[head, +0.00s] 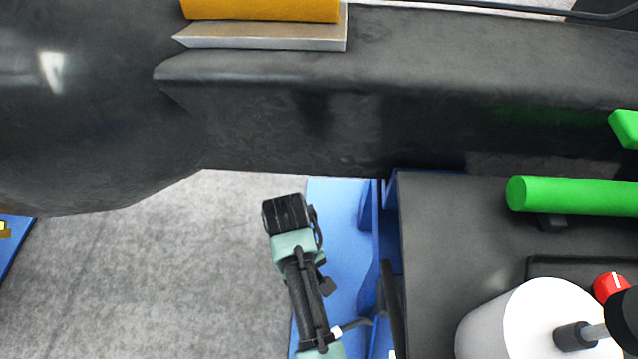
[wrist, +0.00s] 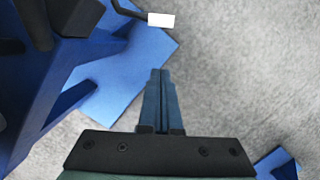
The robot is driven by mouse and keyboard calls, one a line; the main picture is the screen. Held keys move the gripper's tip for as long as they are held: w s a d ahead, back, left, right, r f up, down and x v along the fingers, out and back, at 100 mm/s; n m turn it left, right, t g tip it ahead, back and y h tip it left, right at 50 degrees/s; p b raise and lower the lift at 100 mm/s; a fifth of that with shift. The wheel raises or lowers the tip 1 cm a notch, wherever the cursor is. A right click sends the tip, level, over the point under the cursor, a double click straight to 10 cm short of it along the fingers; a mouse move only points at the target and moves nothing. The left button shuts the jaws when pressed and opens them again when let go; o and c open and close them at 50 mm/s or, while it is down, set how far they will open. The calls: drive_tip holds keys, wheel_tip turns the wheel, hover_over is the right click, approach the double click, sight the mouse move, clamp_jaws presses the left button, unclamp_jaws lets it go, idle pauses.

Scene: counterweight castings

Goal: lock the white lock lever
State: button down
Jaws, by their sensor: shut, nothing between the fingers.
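The white lock lever shows in the wrist view as a small white block (wrist: 161,20) on the end of a bent dark rod. It lies beyond my fingertips, almost straight ahead in that picture, with a clear gap between them. In the head view a small white end (head: 337,332) on a thin rod shows just right of my arm, near the bottom edge. My gripper (wrist: 160,72) is shut and empty, with bare floor and part of a blue plate behind it. In the head view my fingertips cannot be made out.
A blue frame (head: 335,230) stands beside my arm, with a dark panel (head: 455,230) to its right. The panel carries a green bar (head: 575,196), a white cylinder (head: 545,320) and a red knob (head: 609,286). A large black casting (head: 330,120) spans the top. Grey floor is open at left.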

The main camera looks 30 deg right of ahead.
drive_tip(key=shift+s, duration=0.15)
drive_tip(key=s+f+b, duration=0.1)
drive_tip(key=s+f, duration=0.4)
drive_tip(key=f, duration=0.6)
drive_tip(key=shift+s+f+b, duration=0.15)
drive_tip(key=shift+s+b, duration=0.2)
drive_tip(key=shift+s, duration=0.1)
